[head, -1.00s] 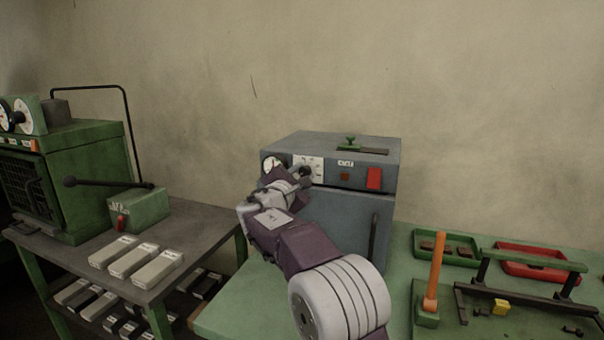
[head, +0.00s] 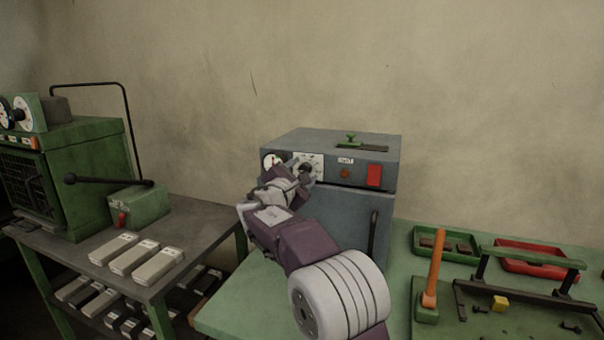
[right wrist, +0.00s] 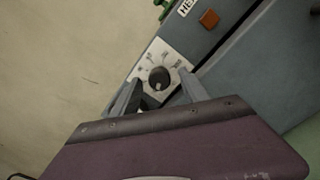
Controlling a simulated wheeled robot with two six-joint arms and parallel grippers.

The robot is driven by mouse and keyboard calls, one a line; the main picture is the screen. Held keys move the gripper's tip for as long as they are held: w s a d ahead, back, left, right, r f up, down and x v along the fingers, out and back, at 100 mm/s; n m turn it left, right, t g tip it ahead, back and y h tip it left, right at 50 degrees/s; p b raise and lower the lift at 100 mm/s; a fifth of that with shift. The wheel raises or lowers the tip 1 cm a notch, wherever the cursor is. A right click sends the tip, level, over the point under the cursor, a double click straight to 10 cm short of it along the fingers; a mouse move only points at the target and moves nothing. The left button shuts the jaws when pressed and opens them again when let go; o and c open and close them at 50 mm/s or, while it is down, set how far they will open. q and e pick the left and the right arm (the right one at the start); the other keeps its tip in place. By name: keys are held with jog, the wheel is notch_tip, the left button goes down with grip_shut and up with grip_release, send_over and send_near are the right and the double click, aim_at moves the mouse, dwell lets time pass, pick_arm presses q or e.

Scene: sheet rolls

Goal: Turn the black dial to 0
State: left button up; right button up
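The black dial (right wrist: 159,77) sits on a white scale plate on the front of a grey oven-like box (head: 345,222). It also shows in the head view (head: 306,169), partly hidden by my gripper. In the right wrist view a small pale mark shows on the dial's lower edge, on the side facing my gripper; the scale print is too small to read. My right gripper (right wrist: 158,84) is open, with one finger on each side of the dial and a visible gap to it. My left gripper is not in view.
A white gauge (head: 272,162), an orange lamp (head: 344,174) and a red switch (head: 374,176) are on the same panel. A green machine (head: 85,180) stands left.

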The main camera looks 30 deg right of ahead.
jog(key=v, duration=0.9)
jog(key=shift+b, duration=0.3)
